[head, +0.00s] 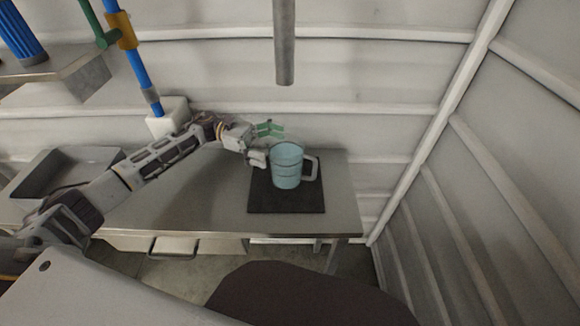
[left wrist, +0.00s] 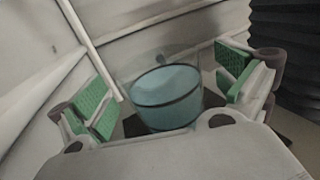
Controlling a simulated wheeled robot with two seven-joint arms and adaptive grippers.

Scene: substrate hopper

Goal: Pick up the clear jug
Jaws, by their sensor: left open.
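The clear jug (head: 287,166) looks pale blue and see-through, with a grey handle on its right side. It stands upright on a dark square mat (head: 287,203) on the metal table. My left gripper (head: 266,144) is at the jug's upper left in the head view, open and empty. In the left wrist view the jug (left wrist: 167,97) lies ahead between the two green-padded fingers of my gripper (left wrist: 165,90), with a gap on each side. The lower part of the jug is hidden there by the gripper body. My right gripper is not in view.
A grey vertical pipe (head: 284,45) hangs above the jug. A grey tray (head: 65,175) sits at the table's left. A white container (head: 168,117) with a blue pipe stands behind my left arm. A ribbed wall rises close behind the table; its front right is clear.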

